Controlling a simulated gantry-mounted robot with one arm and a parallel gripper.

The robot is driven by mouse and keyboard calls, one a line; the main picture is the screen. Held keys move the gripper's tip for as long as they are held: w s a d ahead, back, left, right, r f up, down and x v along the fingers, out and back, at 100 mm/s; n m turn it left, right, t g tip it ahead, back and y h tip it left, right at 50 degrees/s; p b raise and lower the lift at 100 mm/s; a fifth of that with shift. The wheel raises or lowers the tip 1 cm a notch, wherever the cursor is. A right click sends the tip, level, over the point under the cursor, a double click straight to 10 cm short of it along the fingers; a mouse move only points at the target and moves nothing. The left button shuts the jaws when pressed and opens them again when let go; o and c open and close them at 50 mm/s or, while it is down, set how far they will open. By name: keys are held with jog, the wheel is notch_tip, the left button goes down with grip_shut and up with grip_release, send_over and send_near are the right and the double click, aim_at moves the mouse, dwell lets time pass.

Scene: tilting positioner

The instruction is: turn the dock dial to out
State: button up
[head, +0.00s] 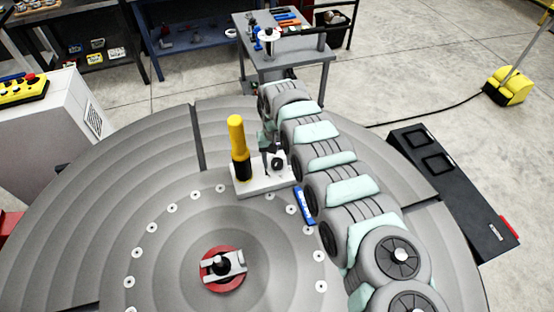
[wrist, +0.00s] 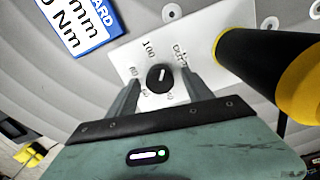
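The dock is a white plate (head: 245,187) on the round grey table, and it also shows in the wrist view (wrist: 206,48). Its black round dial (wrist: 159,79) has a short white mark pointing up and slightly right, between the printed 100 (wrist: 148,49) and OUT (wrist: 180,54). In the head view the dial (head: 277,163) is small. My gripper (wrist: 160,80) is open, with one finger on each side of the dial and gaps to it. The right finger partly covers the OUT lettering. My gripper (head: 269,166) also shows at the plate in the head view.
A yellow and black handled tool (head: 238,148) stands upright on the plate, close to my gripper's right in the wrist view (wrist: 262,60). A blue label (head: 305,206) lies beside the plate. A red-ringed clamp (head: 222,268) sits at the table's centre.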

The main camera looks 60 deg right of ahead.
aim_at(276, 161)
grip_shut()
jog(key=p, duration=0.1)
jog(key=m+p, duration=0.1)
jog(key=p, duration=0.1)
jog(key=shift+a+r+p, duration=0.2)
jog(key=shift+r+p, duration=0.1)
jog(key=shift+r, duration=0.05)
jog(key=shift+d+f+m+p, duration=0.1)
jog(key=shift+f+m+p, duration=0.1)
jog(key=shift+m+p, duration=0.55)
jog(key=shift+d+f+m+p, duration=0.15)
jog(key=shift+m+p, duration=0.15)
jog(key=shift+m, duration=0.85)
jog(key=shift+a, duration=0.1)
grip_release()
jog(key=shift+w+r+b, duration=0.15)
jog(key=shift+r+b, duration=0.5)
jog(key=shift+r, duration=4.75)
jog(key=shift+r, duration=0.1)
